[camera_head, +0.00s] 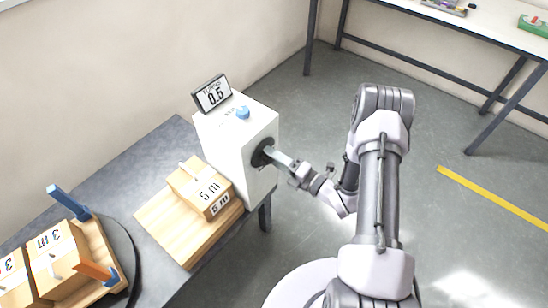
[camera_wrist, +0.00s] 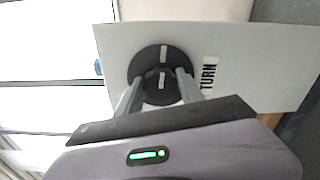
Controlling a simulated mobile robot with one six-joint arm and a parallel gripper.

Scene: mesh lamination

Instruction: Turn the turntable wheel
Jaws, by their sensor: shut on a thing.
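The turntable wheel is a black round knob (camera_wrist: 152,62) on the side of a white box (camera_head: 238,140). In the wrist view it has a raised centre with pale marks, beside a label reading TURN (camera_wrist: 209,74). My gripper (camera_wrist: 158,84) has its two fingers shut on the raised centre of the wheel. In the head view my gripper (camera_head: 271,155) meets the dark wheel (camera_head: 261,152) on the box's right side, and the fingertips partly hide it. A small display (camera_head: 212,94) on top of the box reads 0.5, and a blue button (camera_head: 243,112) is next to it.
A wooden block marked 5 m (camera_head: 203,187) lies on a wooden board (camera_head: 176,236) left of the box. Blocks marked 3 m (camera_head: 57,254) sit in a wooden holder on a dark round turntable (camera_head: 124,262). A white table (camera_head: 490,34) stands at the back right. Grey floor is open between.

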